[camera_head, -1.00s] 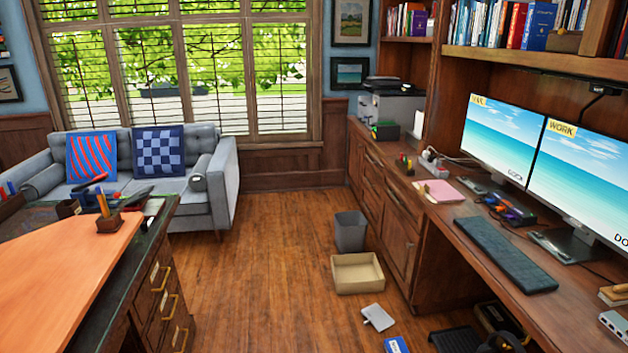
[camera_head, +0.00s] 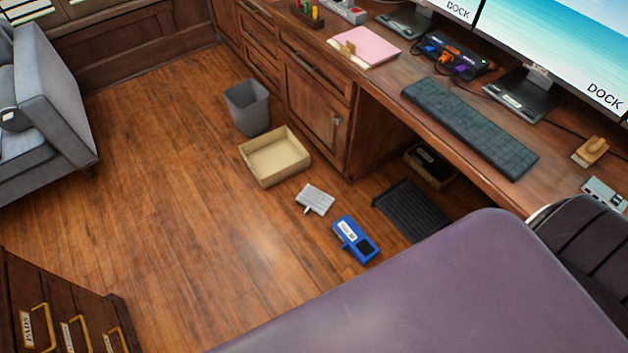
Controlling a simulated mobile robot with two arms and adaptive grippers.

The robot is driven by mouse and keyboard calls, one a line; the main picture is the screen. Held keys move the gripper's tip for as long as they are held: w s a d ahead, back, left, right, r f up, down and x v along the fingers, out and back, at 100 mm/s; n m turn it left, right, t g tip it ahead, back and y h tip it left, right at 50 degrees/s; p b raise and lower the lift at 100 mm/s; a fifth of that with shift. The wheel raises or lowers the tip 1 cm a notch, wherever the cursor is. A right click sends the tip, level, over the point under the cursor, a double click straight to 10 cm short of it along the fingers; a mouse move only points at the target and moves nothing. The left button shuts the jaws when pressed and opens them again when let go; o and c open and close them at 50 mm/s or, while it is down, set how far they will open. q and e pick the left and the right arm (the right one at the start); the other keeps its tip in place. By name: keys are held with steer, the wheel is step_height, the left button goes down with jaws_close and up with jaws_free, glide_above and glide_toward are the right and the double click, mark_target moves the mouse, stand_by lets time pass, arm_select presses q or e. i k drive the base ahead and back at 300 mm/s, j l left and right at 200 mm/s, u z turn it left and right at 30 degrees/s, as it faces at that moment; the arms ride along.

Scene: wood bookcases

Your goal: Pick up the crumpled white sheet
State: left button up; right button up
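I cannot make out a crumpled white sheet in the head view. A small flat whitish-grey object (camera_head: 315,199) lies on the wood floor, with a short piece sticking out at its lower left. It looks flat and rigid rather than crumpled. Neither of my grippers is in view.
A grey waste bin (camera_head: 248,108) and an open tan box (camera_head: 275,157) stand by the desk. A blue device (camera_head: 355,240) and a black footrest (camera_head: 411,211) are on the floor. A large purple surface (camera_head: 430,300) blocks the lower right. Floor at left centre is clear.

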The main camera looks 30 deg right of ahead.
mark_target(313, 198)
steer(key=i+j+z, duration=0.1)
steer(key=i+z, duration=0.35)
steer(key=i+j+z, duration=0.25)
steer(key=z, duration=0.2)
steer(key=i+j+z, duration=0.6)
steer(key=j+z, duration=0.25)
